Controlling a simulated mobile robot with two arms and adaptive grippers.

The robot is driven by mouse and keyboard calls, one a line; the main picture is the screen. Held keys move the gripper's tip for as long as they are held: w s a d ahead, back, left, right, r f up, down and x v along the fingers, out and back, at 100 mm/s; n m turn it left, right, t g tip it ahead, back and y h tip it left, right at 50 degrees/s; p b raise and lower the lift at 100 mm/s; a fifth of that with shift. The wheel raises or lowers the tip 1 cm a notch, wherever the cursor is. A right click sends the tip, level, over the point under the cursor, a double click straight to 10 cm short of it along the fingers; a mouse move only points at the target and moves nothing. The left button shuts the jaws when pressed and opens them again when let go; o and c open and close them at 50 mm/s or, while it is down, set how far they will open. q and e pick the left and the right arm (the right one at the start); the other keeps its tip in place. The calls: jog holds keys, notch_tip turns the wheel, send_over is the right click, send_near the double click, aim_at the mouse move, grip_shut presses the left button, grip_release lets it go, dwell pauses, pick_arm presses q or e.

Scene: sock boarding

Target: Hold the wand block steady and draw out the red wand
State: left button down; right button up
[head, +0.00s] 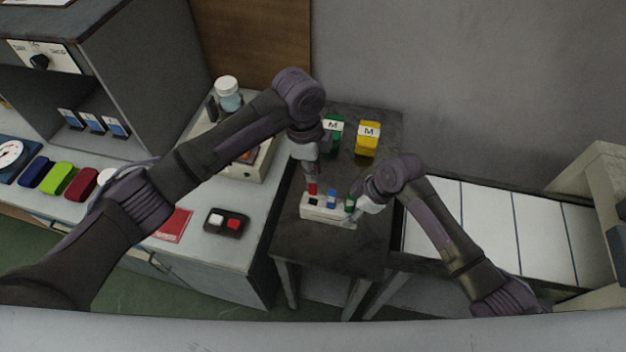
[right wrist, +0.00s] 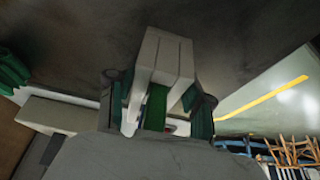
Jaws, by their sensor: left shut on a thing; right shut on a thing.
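The white wand block (head: 325,213) stands on the dark small table, with a blue wand (head: 331,198) and a green wand (head: 350,204) in it. The red wand (head: 312,188) is above the block's left end, under my left gripper (head: 311,178), which is shut on it. A dark socket shows in the block below the red wand, whose lower end appears clear of it. My right gripper (head: 354,212) is shut on the block's right end. In the right wrist view the white block (right wrist: 165,58) sits between the fingers, with green (right wrist: 155,108) beside it.
Green (head: 333,131) and yellow (head: 368,138) boxes marked M stand at the back of the dark table (head: 345,252). A counter with a red-and-white button box (head: 227,222) is at left. A pale panelled surface (head: 490,225) lies right. The table's front is clear.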

jog(key=o, duration=1.4)
jog(key=shift+r, duration=0.1)
jog(key=v, duration=1.1)
jog(key=shift+s+d+r, duration=0.1)
jog(key=shift+d+r, duration=0.15)
jog(key=shift+r, duration=0.1)
